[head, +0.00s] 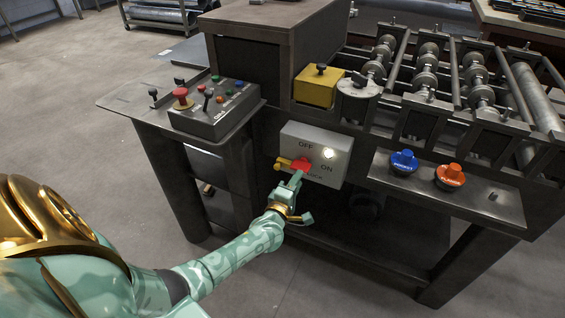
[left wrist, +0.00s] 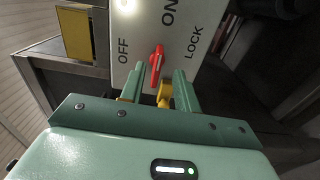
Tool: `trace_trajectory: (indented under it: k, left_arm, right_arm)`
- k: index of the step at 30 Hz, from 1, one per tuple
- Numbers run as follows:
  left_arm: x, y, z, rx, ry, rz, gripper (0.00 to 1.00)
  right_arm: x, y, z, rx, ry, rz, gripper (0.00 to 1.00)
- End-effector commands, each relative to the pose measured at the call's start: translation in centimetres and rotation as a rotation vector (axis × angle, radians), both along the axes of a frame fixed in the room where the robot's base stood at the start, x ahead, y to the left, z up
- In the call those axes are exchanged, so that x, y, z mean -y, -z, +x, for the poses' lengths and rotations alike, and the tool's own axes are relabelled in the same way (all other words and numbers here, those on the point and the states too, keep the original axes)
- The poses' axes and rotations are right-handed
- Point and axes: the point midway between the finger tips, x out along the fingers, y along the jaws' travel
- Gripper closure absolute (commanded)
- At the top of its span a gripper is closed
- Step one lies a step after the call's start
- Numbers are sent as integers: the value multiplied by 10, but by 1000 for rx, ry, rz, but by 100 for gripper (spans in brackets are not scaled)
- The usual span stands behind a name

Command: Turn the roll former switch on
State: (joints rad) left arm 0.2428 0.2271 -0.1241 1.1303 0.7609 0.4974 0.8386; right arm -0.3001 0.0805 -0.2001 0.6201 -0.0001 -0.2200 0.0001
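The roll former switch is a red handle (head: 302,165) on a light grey box (head: 335,140) with OFF, ON and LOCK labels. A yellow piece (head: 284,163) sits beside the handle. In the left wrist view the red handle (left wrist: 157,62) points roughly toward the ON label, and the yellow piece (left wrist: 165,95) shows below it. My left gripper (head: 296,180) is at the switch. Its fingers (left wrist: 162,84) are apart, on either side of the handle's lower end, with a visible gap at the right. Contact is hard to tell. My right gripper is not in view.
A small lamp (head: 329,153) on the box is lit. A control panel (head: 215,108) with buttons and levers is at the left. Blue (head: 404,161) and orange (head: 450,176) knobs are at the right. Forming rollers (head: 430,65) stand behind. Open floor lies at the left.

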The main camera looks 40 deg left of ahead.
Motion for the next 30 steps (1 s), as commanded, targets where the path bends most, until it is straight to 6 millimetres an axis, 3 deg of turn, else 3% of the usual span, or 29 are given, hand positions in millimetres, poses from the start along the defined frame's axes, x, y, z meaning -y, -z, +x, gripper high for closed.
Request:
trace_trajectory:
  k: [6,12,18,30]
  left_arm:
    - [15,-4,-59,-1,1,-1,68]
    - [23,-1,-94,-2,1,-1,68]
    - [26,0,-105,-1,1,0,68]
    - [26,0,-106,-1,1,0,68]
  right_arm:
    - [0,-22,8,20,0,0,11]
    - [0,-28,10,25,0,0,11]
    - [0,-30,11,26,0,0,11]
    - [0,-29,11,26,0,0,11]
